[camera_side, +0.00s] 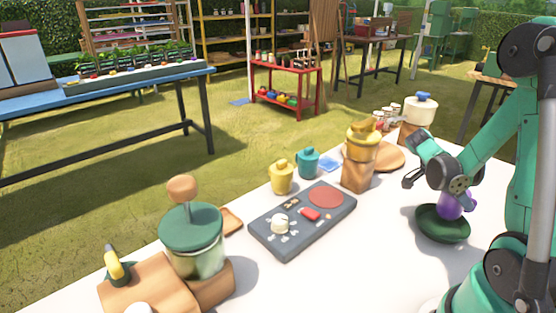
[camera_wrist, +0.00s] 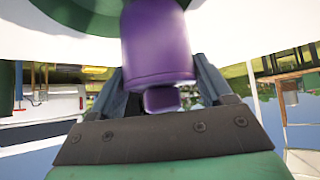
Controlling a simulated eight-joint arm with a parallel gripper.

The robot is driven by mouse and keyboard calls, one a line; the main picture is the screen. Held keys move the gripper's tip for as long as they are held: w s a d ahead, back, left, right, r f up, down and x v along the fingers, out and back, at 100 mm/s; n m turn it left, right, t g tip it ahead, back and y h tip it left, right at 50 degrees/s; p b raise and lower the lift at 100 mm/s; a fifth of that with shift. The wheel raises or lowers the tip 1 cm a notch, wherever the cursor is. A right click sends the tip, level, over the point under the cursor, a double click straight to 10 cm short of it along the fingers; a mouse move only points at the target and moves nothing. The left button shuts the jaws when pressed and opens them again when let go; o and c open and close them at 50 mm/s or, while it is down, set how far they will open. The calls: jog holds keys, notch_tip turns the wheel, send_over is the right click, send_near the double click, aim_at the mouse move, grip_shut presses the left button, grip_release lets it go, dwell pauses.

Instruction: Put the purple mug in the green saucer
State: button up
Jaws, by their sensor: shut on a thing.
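The purple mug (camera_side: 450,207) shows at the right of the side view, partly hidden by my gripper (camera_side: 456,190). In the wrist view the purple mug (camera_wrist: 157,45) fills the top middle, between the two dark fingers of my gripper (camera_wrist: 158,90), which is shut on it. The dark green saucer (camera_side: 440,226) lies on the white table directly below the mug in the side view. A dark green curved edge, likely the saucer (camera_wrist: 85,14), shows at the wrist view's top left. I cannot tell whether the mug's underside touches the saucer.
A grey control panel (camera_side: 290,236) lies mid-table, with a yellow pot (camera_side: 281,178) and teal pot (camera_side: 307,164) behind it. A wooden block with a yellow pot (camera_side: 364,143) stands at the back. A green-lidded jar (camera_side: 192,241) is front left. White table is clear between panel and saucer.

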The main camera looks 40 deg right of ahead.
jog(key=o, duration=1.3)
jog(key=shift+f, duration=0.1)
jog(key=shift+r, duration=0.5)
jog(key=v, duration=1.1)
jog(key=w+a+n+t+y, duration=0.3)
jog(key=a+n+t, duration=0.3)
jog(key=a+n, duration=0.4)
jog(key=w+a+n+t+y, duration=0.3)
jog(key=w+a+n+t, duration=0.2)
jog(key=a+n, duration=0.6)
jog(key=n+t, duration=0.2)
jog(key=n, duration=0.3)
jog(key=shift+w+f+y, duration=0.25)
jog(key=shift+w+y, duration=0.05)
jog(key=shift+y, duration=0.1)
